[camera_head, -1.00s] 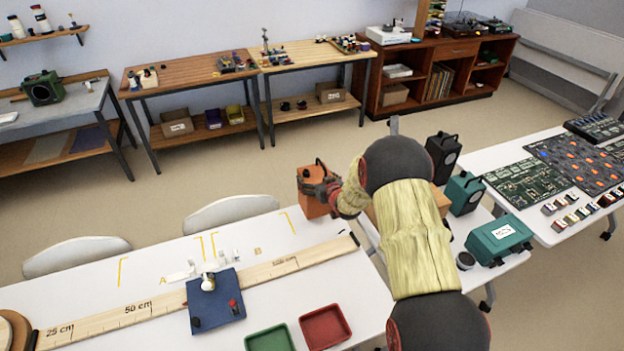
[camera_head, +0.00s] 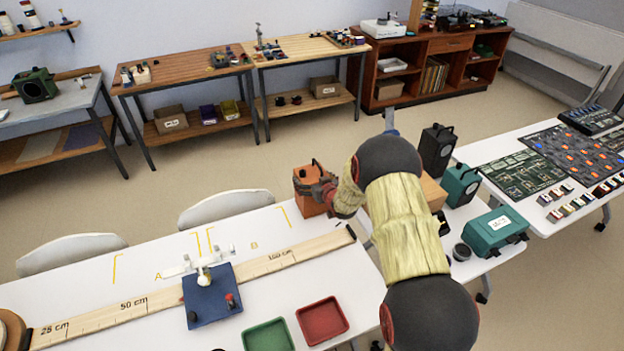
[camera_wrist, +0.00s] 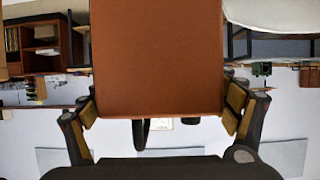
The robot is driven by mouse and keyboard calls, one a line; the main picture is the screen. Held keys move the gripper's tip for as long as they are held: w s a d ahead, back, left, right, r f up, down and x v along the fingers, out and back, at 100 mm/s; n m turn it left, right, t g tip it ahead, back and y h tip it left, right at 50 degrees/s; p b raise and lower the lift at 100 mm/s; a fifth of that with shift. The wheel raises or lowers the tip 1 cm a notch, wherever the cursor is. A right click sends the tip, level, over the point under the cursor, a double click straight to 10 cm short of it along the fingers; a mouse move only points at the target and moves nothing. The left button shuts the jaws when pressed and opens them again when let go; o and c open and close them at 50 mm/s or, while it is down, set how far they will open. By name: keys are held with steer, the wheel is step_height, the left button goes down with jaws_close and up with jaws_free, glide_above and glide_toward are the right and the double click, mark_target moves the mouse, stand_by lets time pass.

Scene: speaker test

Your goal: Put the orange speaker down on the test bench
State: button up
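The orange speaker (camera_head: 307,186) has a dark carry handle on top and appears upright at the far right corner of the white test bench (camera_head: 345,283). My gripper (camera_head: 322,191) is shut on it from the right. In the wrist view the speaker's plain orange-brown face (camera_wrist: 155,60) fills the middle, with the fingers of my gripper (camera_wrist: 158,112) on both sides of it. I cannot tell whether its base touches the bench. The bench carries yellow corner brackets and the letters A and B (camera_head: 254,245).
A long wooden ruler (camera_head: 150,300), a blue stand (camera_head: 210,296), a green tray (camera_head: 268,336) and a red tray (camera_head: 322,321) occupy the bench. White chairs (camera_head: 226,207) stand behind it. A side table to the right holds black and teal speakers (camera_head: 461,184).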

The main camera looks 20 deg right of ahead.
steer(key=shift+o, duration=1.2)
steer(key=shift+r, duration=0.2)
steer(key=p+v, duration=0.2)
steer(key=v, duration=1)
steer(key=s+a+r+g+h, duration=0.1)
steer(key=s+a+r+g, duration=0.15)
steer(key=s+r, duration=0.45)
steer(key=s+a+r+g+h, duration=0.1)
steer(key=s+a+r, duration=0.15)
steer(key=r, duration=0.85)
steer(key=s+a+r+g, duration=0.1)
steer(key=s+a+r, duration=0.1)
steer(key=s, duration=0.7)
steer(key=s+a+r+g+y, duration=0.1)
steer(key=s+a, duration=0.4)
steer(key=s, duration=0.5)
steer(key=s+a+r+g+y, duration=0.1)
steer(key=s+a+r, duration=0.3)
steer(key=s, duration=0.6)
steer(key=shift+r+g, duration=0.15)
steer(key=shift+g, duration=0.5)
